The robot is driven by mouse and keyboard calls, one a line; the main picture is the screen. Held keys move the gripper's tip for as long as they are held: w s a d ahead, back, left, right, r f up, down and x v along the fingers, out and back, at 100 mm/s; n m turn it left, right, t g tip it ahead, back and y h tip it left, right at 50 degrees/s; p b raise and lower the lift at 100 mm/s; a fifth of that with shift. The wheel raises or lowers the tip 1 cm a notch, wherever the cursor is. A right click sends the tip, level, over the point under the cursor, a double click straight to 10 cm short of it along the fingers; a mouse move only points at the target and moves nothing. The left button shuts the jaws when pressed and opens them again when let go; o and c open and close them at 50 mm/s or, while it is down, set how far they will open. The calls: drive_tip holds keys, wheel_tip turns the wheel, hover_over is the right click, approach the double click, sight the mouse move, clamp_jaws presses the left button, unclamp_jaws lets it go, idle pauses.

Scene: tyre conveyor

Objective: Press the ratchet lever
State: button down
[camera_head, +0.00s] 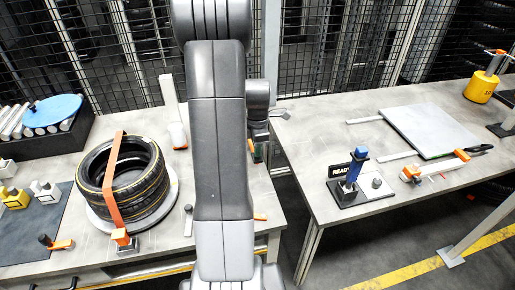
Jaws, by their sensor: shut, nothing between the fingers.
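A black tyre (150,185) with yellow lines lies flat on a round grey plate (170,205) on the left table. An orange strap (112,180) runs over the tyre from back to front. At the strap's front end, by the table's front edge, is a small orange ratchet lever (122,237) on a grey base; its exact angle is too small to tell. My gripper (257,152) is right of the tyre, near the left table's right edge, apart from the strap and lever. It is shut and empty, partly hidden by my arm.
My arm covers the middle of the view. Left are a dark mat (30,240) with small blocks and a dark crate (45,140) of rollers. The right table holds a blue-handled lever (357,158) by a READY sign, a grey plate (430,130) and a yellow weight (482,87). A gap separates the tables.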

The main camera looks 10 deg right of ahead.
drive_tip(key=shift+f, duration=0.3)
drive_tip(key=shift+f, duration=0.1)
